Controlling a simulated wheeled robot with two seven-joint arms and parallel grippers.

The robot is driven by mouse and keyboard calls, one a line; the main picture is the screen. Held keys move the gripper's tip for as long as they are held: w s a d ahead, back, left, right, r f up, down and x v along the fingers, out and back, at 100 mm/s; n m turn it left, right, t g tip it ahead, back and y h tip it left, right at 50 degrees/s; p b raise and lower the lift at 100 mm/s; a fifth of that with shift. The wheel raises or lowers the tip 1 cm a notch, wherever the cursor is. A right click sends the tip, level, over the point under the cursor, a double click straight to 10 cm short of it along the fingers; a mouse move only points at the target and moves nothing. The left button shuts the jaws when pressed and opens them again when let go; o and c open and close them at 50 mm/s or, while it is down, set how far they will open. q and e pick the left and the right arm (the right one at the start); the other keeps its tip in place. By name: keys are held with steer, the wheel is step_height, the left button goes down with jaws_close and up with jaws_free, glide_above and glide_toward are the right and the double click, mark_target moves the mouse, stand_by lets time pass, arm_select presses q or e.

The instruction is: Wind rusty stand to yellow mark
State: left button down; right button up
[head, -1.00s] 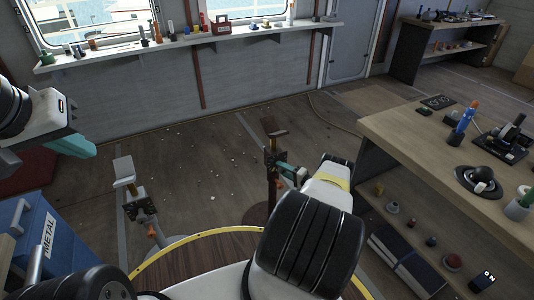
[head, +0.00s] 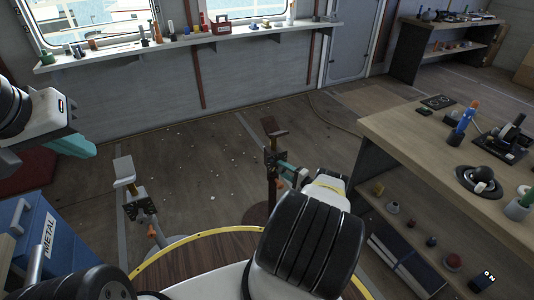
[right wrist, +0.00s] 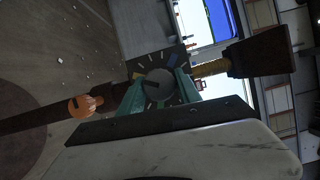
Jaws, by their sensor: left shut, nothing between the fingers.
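The rusty stand (head: 277,133) is a brown post with a flat top on a round brown base, in the middle of the head view. It lies sideways across the right wrist view (right wrist: 262,53). On its post is a dark square dial (right wrist: 139,65) with coloured marks around a round grey knob (right wrist: 157,84). A yellow mark seems to be at the dial's upper left, but it is small. My right gripper (head: 287,172) has its teal fingers on both sides of the knob, apparently gripping it. My left gripper (head: 82,147) is shut and empty, far left.
A second stand (head: 124,171), grey with a pale top, stands to the left. A blue metal bin (head: 40,235) is at lower left. A wooden workbench (head: 400,125) with loose items is on the right. The floor behind the stands is clear except for small scraps.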

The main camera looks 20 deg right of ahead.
steer(key=o, duration=0.3)
steer(key=shift+o, duration=0.2)
steer(key=v, duration=0.8)
steer(key=shift+w, duration=0.1)
